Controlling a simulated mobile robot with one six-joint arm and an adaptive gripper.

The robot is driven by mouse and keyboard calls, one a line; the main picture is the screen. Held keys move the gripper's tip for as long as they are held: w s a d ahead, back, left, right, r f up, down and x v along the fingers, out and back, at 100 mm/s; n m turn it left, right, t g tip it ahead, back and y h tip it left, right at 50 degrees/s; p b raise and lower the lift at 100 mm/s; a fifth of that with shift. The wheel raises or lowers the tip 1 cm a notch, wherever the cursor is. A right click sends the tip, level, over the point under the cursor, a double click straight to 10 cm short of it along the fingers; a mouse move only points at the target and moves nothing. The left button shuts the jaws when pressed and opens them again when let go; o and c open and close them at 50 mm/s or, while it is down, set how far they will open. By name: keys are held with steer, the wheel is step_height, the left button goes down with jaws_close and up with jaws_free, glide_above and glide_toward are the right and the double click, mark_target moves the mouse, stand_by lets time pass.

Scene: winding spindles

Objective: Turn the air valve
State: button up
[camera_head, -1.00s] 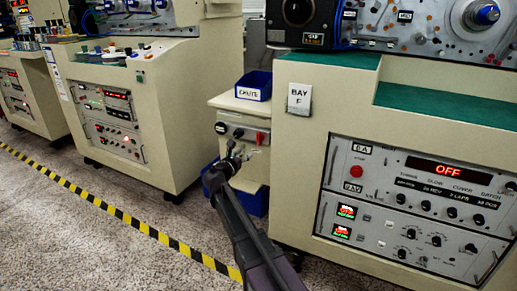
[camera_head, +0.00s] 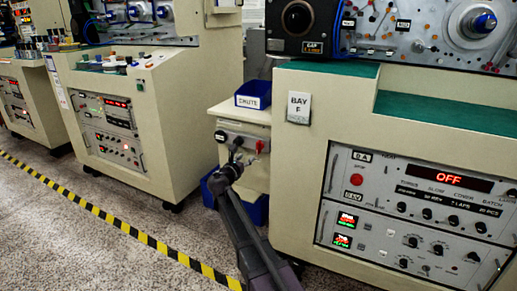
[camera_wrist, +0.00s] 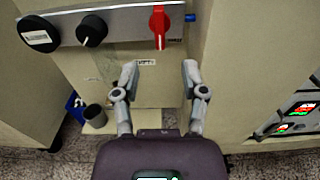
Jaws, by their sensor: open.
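The air valve appears to be the red lever knob (camera_wrist: 159,24) on the grey panel between the machines, its handle upright in the wrist view. The red knob also shows small in the head view (camera_head: 261,146). My gripper (camera_wrist: 160,72) is open and empty, its two fingers spread just below the panel and apart from the knob. In the head view my gripper (camera_head: 232,166) is in front of the panel, lower left of the red knob, and hides part of the panel.
A black knob (camera_wrist: 92,31) and a round labelled gauge (camera_wrist: 38,34) sit left of the red knob. A blue CHUTE bin (camera_head: 253,95) stands on the shelf above. The Bay F machine (camera_head: 300,170) stands close on the right. Open floor lies left.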

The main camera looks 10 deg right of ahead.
mark_target(258, 148)
steer(key=x, duration=1)
steer(key=shift+w+d, duration=0.15)
steer(key=shift+w, duration=0.1)
jaws_close()
steer(key=shift+d, duration=0.15)
